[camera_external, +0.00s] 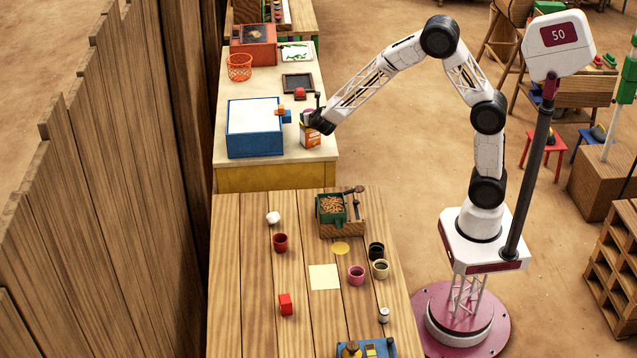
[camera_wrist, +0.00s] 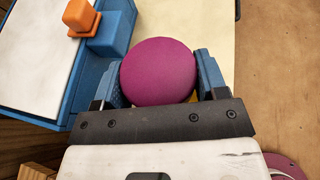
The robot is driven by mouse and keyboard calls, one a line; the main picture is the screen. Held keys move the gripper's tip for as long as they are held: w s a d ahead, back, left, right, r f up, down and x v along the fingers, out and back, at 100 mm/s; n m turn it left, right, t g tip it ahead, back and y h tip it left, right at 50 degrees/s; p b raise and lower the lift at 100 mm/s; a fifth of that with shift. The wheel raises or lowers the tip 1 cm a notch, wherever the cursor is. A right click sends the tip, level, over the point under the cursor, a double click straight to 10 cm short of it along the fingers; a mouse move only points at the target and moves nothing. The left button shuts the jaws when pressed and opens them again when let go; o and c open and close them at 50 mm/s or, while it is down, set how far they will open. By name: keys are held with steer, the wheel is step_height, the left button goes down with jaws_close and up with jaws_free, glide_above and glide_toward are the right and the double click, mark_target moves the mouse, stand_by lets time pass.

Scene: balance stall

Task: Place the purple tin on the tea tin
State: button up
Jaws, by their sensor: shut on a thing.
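The purple tin (camera_wrist: 159,72) sits between the blue fingers of my gripper (camera_wrist: 160,85) in the wrist view, its round top facing the camera. My gripper is shut on it. In the external view my gripper (camera_external: 311,118) is over the far table, right beside the blue box. The tea tin (camera_external: 310,140), orange and yellow with a pale label, stands on that table directly below my gripper. The purple tin is mostly hidden by the gripper there. I cannot tell whether it touches the tea tin or is just above it. The wrist view mostly hides the tea tin.
A blue box with a white top (camera_external: 253,115) stands close at the left, with an orange block (camera_external: 282,112) at its edge. A red item (camera_external: 299,93) and a dark tray (camera_external: 297,81) lie behind. The near wooden table (camera_external: 240,320) holds cups and a green-framed box.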

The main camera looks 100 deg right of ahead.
steer(key=shift+f, duration=0.1)
steer(key=o, duration=0.9)
steer(key=shift+o, duration=0.2)
steer(key=shift+a, duration=0.1)
steer(key=shift+a+r, duration=0.25)
steer(key=shift+r, duration=0.05)
steer(key=v, duration=1.1)
steer(key=shift+s+a+r, duration=0.1)
steer(key=shift+s+a, duration=0.05)
